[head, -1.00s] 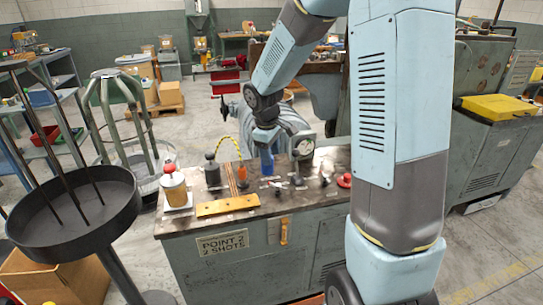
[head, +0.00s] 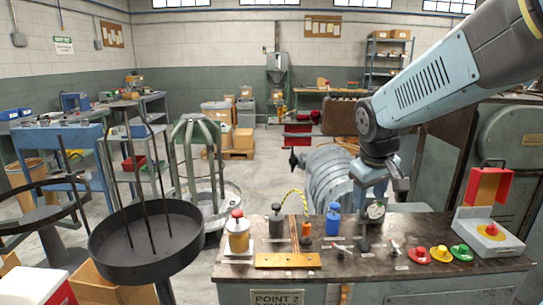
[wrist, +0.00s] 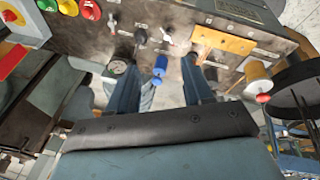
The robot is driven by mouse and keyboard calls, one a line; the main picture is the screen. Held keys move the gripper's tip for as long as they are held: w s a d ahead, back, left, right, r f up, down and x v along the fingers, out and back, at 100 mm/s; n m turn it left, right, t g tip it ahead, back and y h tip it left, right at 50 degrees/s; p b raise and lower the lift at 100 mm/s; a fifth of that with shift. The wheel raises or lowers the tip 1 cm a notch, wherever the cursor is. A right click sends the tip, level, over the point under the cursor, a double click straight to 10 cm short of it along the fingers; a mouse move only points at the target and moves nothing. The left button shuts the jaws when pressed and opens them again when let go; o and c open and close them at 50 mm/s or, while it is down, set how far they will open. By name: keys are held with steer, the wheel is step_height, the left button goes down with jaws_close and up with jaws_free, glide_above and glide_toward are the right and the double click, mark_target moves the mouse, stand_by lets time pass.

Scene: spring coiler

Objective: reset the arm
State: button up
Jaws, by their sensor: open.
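My gripper (wrist: 163,90) is open and empty in the wrist view, its two dark blue fingers apart above the control bench. In the head view my arm comes in from the upper right and bends down. My gripper (head: 398,184) there hangs above the back right part of the bench (head: 290,279), partly hidden by my own links.
The bench also carries a red-knobbed yellow pot (head: 237,237), a brass plate (head: 288,261), a gauge (head: 375,211), coloured buttons (head: 440,254) and an open red-lidded box (head: 490,238). A dark round tray stand (head: 145,245) is left. A ribbed grey machine (head: 330,175) is behind.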

steer(key=s+r+m+t+y, duration=0.1)
steer(key=s+r+m, duration=0.3)
steer(key=s, duration=1)
steer(key=shift+d+r+t, duration=0.35)
steer(key=shift+r+t, duration=0.1)
steer(key=shift+t, duration=0.15)
